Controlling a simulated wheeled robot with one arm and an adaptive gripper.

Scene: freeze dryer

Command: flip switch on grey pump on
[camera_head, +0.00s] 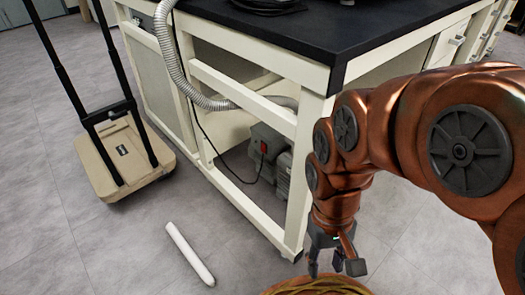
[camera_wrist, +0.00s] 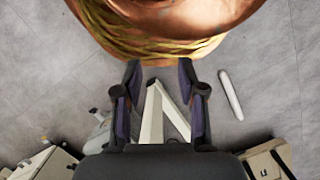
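The grey pump (camera_head: 272,152) sits on the low shelf inside the cream bench frame, under the black top. A red switch (camera_head: 264,148) shows on its near face; I cannot tell its position. A bench post hides part of the pump's right side. My gripper (camera_head: 333,272) hangs low, to the right of the bench's front corner post and well apart from the pump. In the wrist view my gripper (camera_wrist: 160,80) has its two dark fingers spread with nothing between them. The switch cannot be made out in the wrist view.
The cream bench (camera_head: 240,98) has rails and posts around the pump's bay. A ribbed grey hose (camera_head: 178,70) runs down its side. A beige cart (camera_head: 122,155) stands left. A white cylinder (camera_head: 190,254) lies on the floor, which is otherwise clear there.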

